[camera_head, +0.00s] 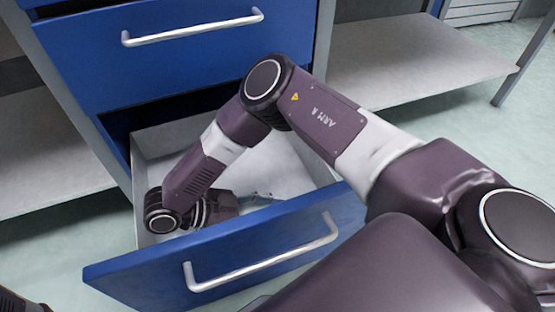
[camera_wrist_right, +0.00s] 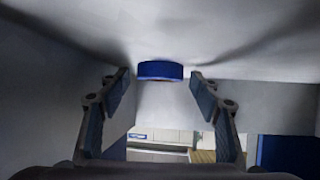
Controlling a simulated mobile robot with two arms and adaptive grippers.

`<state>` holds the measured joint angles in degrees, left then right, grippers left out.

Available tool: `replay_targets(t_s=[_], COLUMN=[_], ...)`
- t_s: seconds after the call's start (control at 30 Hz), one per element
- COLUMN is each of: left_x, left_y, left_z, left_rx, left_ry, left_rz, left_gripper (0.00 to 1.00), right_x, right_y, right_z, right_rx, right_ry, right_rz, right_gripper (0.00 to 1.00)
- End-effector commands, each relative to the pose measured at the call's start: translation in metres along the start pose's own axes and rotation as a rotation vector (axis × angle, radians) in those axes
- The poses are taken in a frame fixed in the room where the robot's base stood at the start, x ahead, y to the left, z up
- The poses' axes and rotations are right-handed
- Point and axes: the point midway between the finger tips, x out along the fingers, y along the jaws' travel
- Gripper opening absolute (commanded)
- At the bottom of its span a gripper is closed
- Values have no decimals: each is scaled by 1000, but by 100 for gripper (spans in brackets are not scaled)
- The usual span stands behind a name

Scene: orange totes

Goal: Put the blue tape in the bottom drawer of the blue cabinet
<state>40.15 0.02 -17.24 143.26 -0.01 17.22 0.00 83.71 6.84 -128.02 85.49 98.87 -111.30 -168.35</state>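The bottom drawer (camera_head: 165,270) of the blue cabinet is pulled out. My right arm bends down into it. My right gripper (camera_head: 258,198) is low inside the drawer, partly hidden by the drawer front. In the right wrist view the blue tape (camera_wrist_right: 160,70) rests against a pale grey surface, just beyond and between the fingertips. My right gripper is open there (camera_wrist_right: 159,77), with a gap between each finger and the tape. I cannot make out the tape in the head view. Only a dark bit of my left arm shows at the bottom left corner; its fingers are unclear.
A shut blue drawer (camera_head: 190,50) with a silver handle is above the open one. Grey shelves flank the cabinet on the left (camera_head: 50,150) and right (camera_head: 420,60). The open drawer's front and side walls stand close around my right wrist.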

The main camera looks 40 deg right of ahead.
Motion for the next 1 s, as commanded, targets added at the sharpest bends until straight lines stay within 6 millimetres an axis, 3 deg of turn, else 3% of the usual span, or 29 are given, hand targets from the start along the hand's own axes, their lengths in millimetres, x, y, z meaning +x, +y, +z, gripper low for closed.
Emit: replay_targets(t_s=[0.3, 0.63, 0.8, 1.0], left_x=[2, 32, 24, 23], left_y=[0, -7, -5, -5], left_z=[1, 12, 8, 9], left_rx=[0, 1, 1, 1], left_ry=[0, -1, 2, -1], left_rz=[0, 0, 1, 0], left_gripper=[57, 57, 57, 57], right_x=[-3, -55, -72, -77], right_y=[0, 1, 0, 0], right_z=[-3, -6, -1, -2], right_rx=[0, -1, 1, 0], right_ry=[-1, -1, 0, 0], right_rz=[-1, 0, -3, -1], right_gripper=[58, 58, 58, 58])
